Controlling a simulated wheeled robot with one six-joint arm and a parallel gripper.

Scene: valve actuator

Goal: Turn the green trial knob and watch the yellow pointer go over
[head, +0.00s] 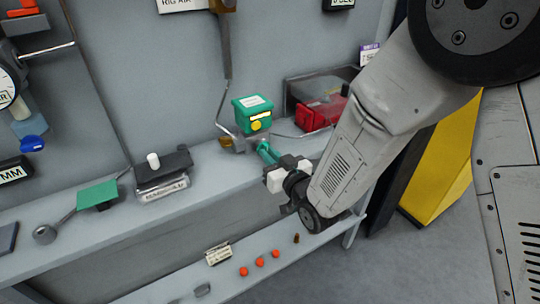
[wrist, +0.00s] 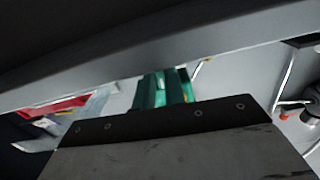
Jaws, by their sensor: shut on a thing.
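The green valve actuator box (head: 252,110) stands on the bench by the wall, with a pale label on top. Its yellow pointer (head: 256,125) shows on the front face, below a small pale strip; its exact angle is too small to read. The green trial knob (head: 265,151) sticks out low in front of the box. My gripper (head: 277,162) is at the knob's near end and shut on it; the fingers hide part of the knob. In the wrist view, green parts (wrist: 162,88) show just past the gripper body, which hides the fingertips.
A red box (head: 321,112) sits right of the actuator, close to my arm. A dark block with a white knob (head: 153,160) and a green plate (head: 97,194) lie to the left. Orange pieces (head: 260,262) lie on the lower shelf.

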